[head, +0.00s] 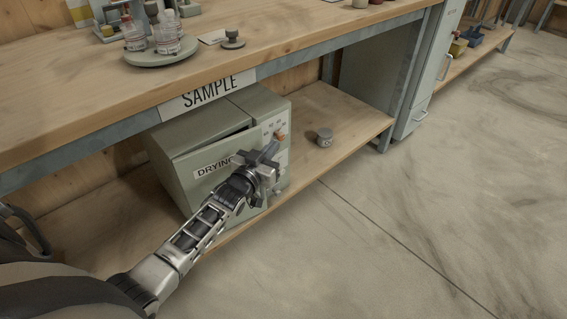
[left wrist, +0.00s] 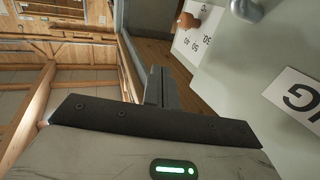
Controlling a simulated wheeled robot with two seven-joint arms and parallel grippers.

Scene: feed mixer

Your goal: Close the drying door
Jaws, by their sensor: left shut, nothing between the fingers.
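The grey-green drying oven (head: 200,132) stands on the lower shelf under the bench. Its drying door (head: 188,187), with a cut-off "DRYING" label, faces me. A dark gap shows along the door's top edge, so it looks slightly ajar. My left gripper (head: 268,152) is shut and empty, in front of the door's right side and the control panel (head: 281,127). It hides part of the label and panel. In the left wrist view the closed fingers (left wrist: 161,88) point toward the panel, with the door (left wrist: 240,75) on the right. I cannot tell whether they touch. My right gripper is not in view.
An orange knob (left wrist: 188,20) is on the panel. The floor at right is clear.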

